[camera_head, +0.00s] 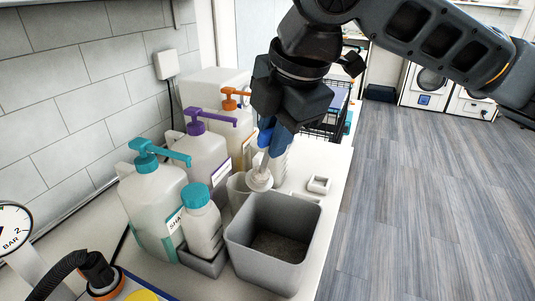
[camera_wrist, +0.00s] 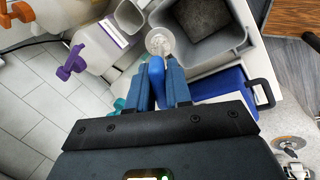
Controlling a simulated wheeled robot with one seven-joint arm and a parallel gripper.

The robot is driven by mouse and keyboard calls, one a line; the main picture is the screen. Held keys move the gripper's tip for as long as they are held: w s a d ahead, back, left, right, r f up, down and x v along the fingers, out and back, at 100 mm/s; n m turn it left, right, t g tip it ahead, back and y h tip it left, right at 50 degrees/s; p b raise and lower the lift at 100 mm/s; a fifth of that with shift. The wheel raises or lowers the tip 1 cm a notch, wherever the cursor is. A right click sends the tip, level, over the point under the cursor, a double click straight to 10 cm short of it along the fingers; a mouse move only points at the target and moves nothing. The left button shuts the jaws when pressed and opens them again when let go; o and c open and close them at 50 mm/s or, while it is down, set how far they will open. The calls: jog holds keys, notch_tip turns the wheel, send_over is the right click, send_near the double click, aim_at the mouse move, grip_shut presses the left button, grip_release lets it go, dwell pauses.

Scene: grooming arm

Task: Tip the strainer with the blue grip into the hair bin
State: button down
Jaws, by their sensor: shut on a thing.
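My gripper (camera_head: 268,143) is shut on the blue grip (camera_wrist: 156,76) of the strainer. The strainer's pale round bowl (camera_head: 260,180) hangs below the fingers, just behind the far rim of the grey hair bin (camera_head: 238,246) in the head view. In the wrist view the bowl (camera_wrist: 160,41) shows beside the bin's corner, and my gripper (camera_wrist: 158,88) points toward it. The bin is open-topped, with a dark textured floor. What the strainer holds is too small to tell.
A teal-pump bottle (camera_head: 155,205), a teal-capped bottle (camera_head: 202,228) in a grey tray, and purple-pump (camera_head: 202,155) and orange-pump bottles stand left of the bin. A pale cup (camera_head: 237,192) is close to the strainer. A small white square dish (camera_head: 318,185) sits right.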

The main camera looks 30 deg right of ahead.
dwell(0.5)
jog(key=shift+s+f+t+b, duration=0.25)
jog(key=shift+f+t+b, duration=0.05)
jog(key=shift+b, duration=0.35)
jog(key=shift+s+d+t+b, duration=0.15)
jog(key=shift+s+t+b, duration=0.4)
jog(key=shift+b, duration=0.4)
jog(key=t+b, duration=0.1)
jog(key=s+t+b, duration=0.1)
jog(key=b, duration=0.1)
jog(key=shift+s+f+b, duration=0.25)
jog(key=shift+f+b, duration=0.05)
jog(key=shift+f, duration=0.05)
